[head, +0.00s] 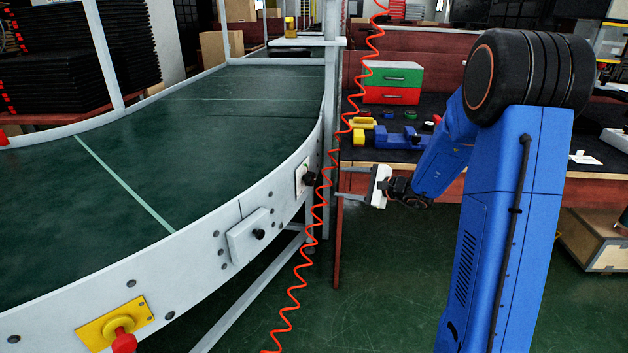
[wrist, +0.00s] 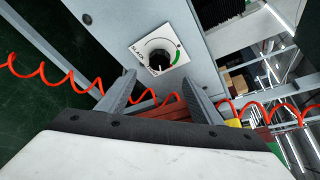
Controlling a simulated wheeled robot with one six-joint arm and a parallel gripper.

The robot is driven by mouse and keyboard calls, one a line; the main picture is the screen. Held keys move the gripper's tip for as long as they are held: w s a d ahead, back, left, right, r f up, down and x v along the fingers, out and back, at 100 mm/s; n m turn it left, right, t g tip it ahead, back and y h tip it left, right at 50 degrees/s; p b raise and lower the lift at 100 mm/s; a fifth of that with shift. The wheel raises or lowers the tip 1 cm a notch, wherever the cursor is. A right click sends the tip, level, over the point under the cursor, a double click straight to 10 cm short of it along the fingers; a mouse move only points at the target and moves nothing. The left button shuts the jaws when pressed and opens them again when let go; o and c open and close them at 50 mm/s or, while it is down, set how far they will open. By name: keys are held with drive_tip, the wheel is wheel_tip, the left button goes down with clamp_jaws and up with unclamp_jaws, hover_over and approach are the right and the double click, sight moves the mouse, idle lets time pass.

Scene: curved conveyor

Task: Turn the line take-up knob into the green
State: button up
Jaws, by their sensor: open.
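The take-up knob (head: 309,179) is black and sits on a small white dial plate (head: 299,176) on the outer side rail of the curved conveyor. In the wrist view the knob (wrist: 160,61) lies ahead, beyond the fingertips, with a green arc (wrist: 177,55) on the right of its dial. Where the knob points is too small to tell. My gripper (head: 338,182) is open and empty, to the right of the knob and apart from it. In the wrist view its two fingers (wrist: 158,82) reach towards the plate with the knob roughly between their lines.
A red coiled hose (head: 322,190) hangs between my gripper and the rail, and crosses behind the fingers in the wrist view. A grey box with another black knob (head: 258,234) and a red button (head: 124,341) are further along the rail. A workbench (head: 440,150) stands behind my arm.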

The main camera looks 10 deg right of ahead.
sight(313, 179)
drive_tip(key=x, duration=1.4)
drive_tip(key=shift+w, duration=0.1)
drive_tip(key=c, duration=1.1)
